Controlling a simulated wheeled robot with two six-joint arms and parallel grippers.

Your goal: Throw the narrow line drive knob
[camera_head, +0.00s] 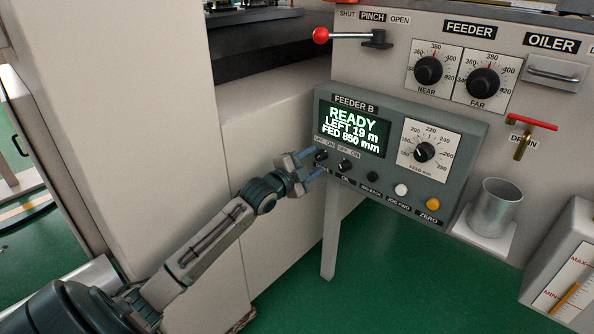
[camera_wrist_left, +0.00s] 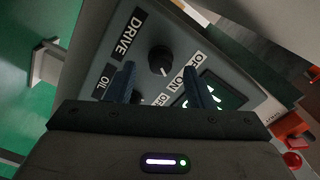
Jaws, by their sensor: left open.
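The feeder control box (camera_head: 474,131) has two small black knobs at its lower left, below its display. The drive knob (camera_head: 321,155) is the left one; the wrist view shows it (camera_wrist_left: 160,60) beside the DRIVE label (camera_wrist_left: 130,32). My left gripper (camera_head: 313,164) is open in front of the box at this knob. In the wrist view its two blue fingers (camera_wrist_left: 160,70) point at the panel, with the drive knob between their tips, not visibly gripped. The oil knob (camera_head: 345,165) is just right of it; in the wrist view it is partly hidden by the fingers. My right gripper is not in view.
The display (camera_head: 350,128) reads READY, LEFT 19 m, FED 850 mm. A feed dial (camera_head: 423,152) and several buttons, including a white one (camera_head: 401,190) and an orange one (camera_head: 433,203), lie to the right. A metal cup (camera_head: 492,209) stands further right.

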